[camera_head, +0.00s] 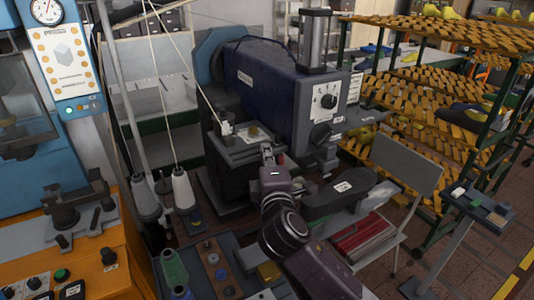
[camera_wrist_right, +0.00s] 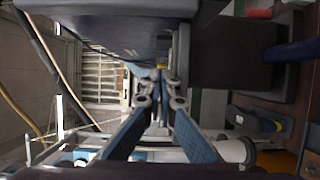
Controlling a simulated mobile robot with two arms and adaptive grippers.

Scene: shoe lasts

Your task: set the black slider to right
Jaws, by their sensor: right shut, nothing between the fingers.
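My right gripper (camera_head: 267,150) reaches up from the bottom of the head view to the front edge of a small grey plate (camera_head: 240,152) on the dark blue machine (camera_head: 262,82). Its fingers are shut and empty; in the right wrist view the fingertips (camera_wrist_right: 160,82) meet close to the machine. I cannot clearly make out the black slider; it may be hidden by the fingers or too small to tell. My left gripper is not in view.
White thread cones (camera_head: 183,190) stand to the left. A black sole-shaped pad (camera_head: 340,194) lies right of my arm. Shoe racks (camera_head: 430,120) fill the back right.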

